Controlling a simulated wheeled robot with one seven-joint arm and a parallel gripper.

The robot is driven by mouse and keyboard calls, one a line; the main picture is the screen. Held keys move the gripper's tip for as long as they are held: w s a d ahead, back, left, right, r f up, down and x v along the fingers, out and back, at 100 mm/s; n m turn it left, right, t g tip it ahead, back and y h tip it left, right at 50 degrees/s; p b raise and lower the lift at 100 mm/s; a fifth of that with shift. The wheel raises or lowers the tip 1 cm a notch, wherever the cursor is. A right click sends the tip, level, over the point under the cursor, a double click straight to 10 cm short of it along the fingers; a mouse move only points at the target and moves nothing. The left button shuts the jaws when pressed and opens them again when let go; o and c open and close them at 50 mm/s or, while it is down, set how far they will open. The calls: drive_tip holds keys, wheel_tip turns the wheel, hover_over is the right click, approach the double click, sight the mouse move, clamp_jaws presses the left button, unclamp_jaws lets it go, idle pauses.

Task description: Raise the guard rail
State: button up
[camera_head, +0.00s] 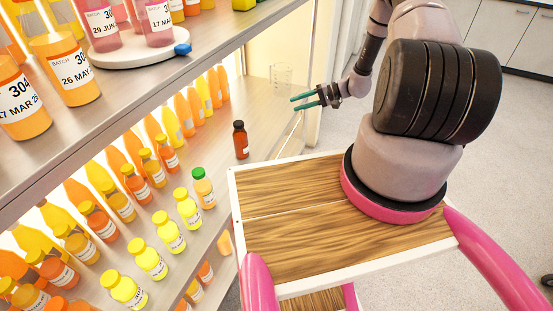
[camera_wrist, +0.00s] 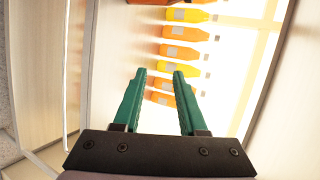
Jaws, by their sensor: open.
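My gripper (camera_head: 307,101) has two teal fingers and is held in the air near the far end of the lit shelf. In the wrist view, its fingers (camera_wrist: 158,82) are spread apart with nothing between them. A thin pale bar (camera_wrist: 67,85), which looks like the guard rail, runs along the shelf's edge at the left of the wrist view, apart from the fingers. In the head view, a thin light bar (camera_head: 291,129) shows near the shelf's far end, below the gripper. I cannot tell its full length or how it is hinged.
A dark brown bottle (camera_head: 241,140) stands alone near the shelf's front. Rows of yellow and orange bottles (camera_head: 147,258) fill the shelf to its left. A clear beaker (camera_head: 281,76) stands at the far end. A round white stand (camera_head: 130,50) holds bottles on the upper shelf.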

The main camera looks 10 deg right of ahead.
drive_tip(key=s+a+f+m+t, duration=0.1)
drive_tip(key=s+f+m+t, duration=0.2)
drive_tip(key=f, duration=0.9)
drive_tip(key=s+f+m+t, duration=0.1)
drive_tip(key=s+f+t, duration=0.35)
drive_tip(key=f, duration=0.75)
drive_tip(key=shift+g, duration=0.95)
drive_tip(key=x, duration=1)
drive_tip(key=shift+s+a+f, duration=0.2)
drive_tip(key=shift+s+a, duration=0.05)
drive_tip(key=shift+s, duration=0.05)
clamp_jaws()
